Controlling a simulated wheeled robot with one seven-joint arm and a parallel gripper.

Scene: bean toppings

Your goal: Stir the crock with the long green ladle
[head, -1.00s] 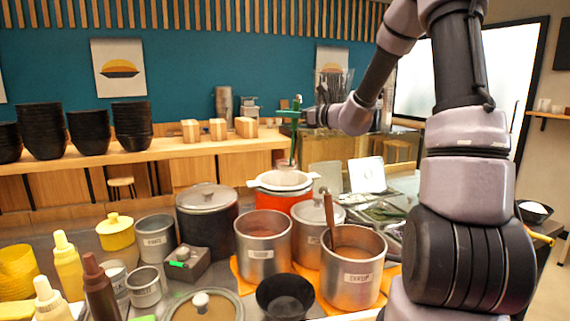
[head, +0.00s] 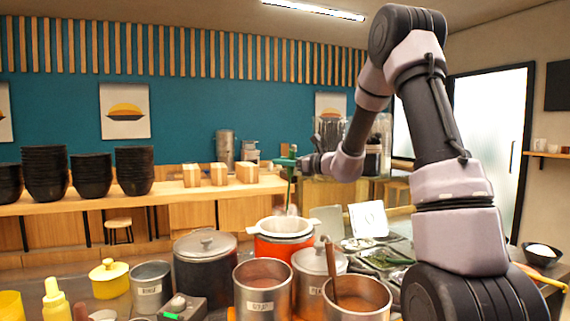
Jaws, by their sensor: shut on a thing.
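The long green ladle (head: 290,185) hangs nearly upright from my gripper (head: 297,163), which is shut on its top end. The red-orange crock (head: 278,247) with a pale rim stands at the back of the counter, just below the ladle. The ladle's lower end is at the crock's mouth in the picture. I cannot tell whether its tip is inside or just above the opening. The crock's contents are hard to see.
A dark lidded pot (head: 205,265) stands left of the crock. In front are a metal pot (head: 262,292), a lidded metal pot (head: 313,280) and a pot with a brown-handled utensil (head: 357,300). Trays (head: 384,258) lie to the right.

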